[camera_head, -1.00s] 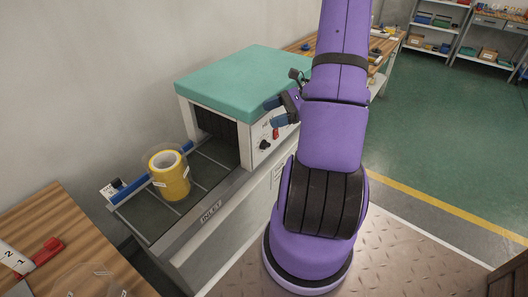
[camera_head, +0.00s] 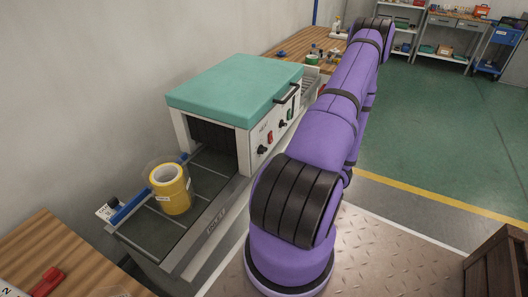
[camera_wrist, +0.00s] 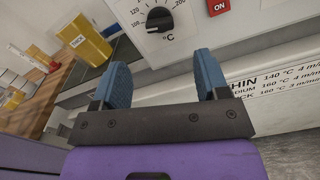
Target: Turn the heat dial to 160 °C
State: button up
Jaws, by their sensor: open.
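The heat dial (camera_wrist: 159,19) is a black knob on a white panel with a °C scale, at the top of the wrist view. Its pointer setting is too small to read surely. In the head view it is the left knob (camera_head: 262,150) on the front of the teal-topped machine (camera_head: 235,88). My gripper (camera_wrist: 160,60) is open, its two blue fingers apart with nothing between them. In the wrist view the dial appears just beyond the gap between the fingertips, apart from them. My gripper is hidden in the head view.
A red ON switch (camera_wrist: 218,6) is right of the dial. A printed chart (camera_wrist: 270,85) below lists temperatures, including 140 °C and 160 °C. A wooden crate (camera_head: 497,262) stands at right.

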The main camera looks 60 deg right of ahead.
aim_at(266, 150)
jog(key=w, duration=0.9)
jog(key=shift+w+a, duration=0.3)
jog(key=shift+a, duration=0.1)
jog(key=shift+c, duration=0.2)
jog(key=c, duration=0.9)
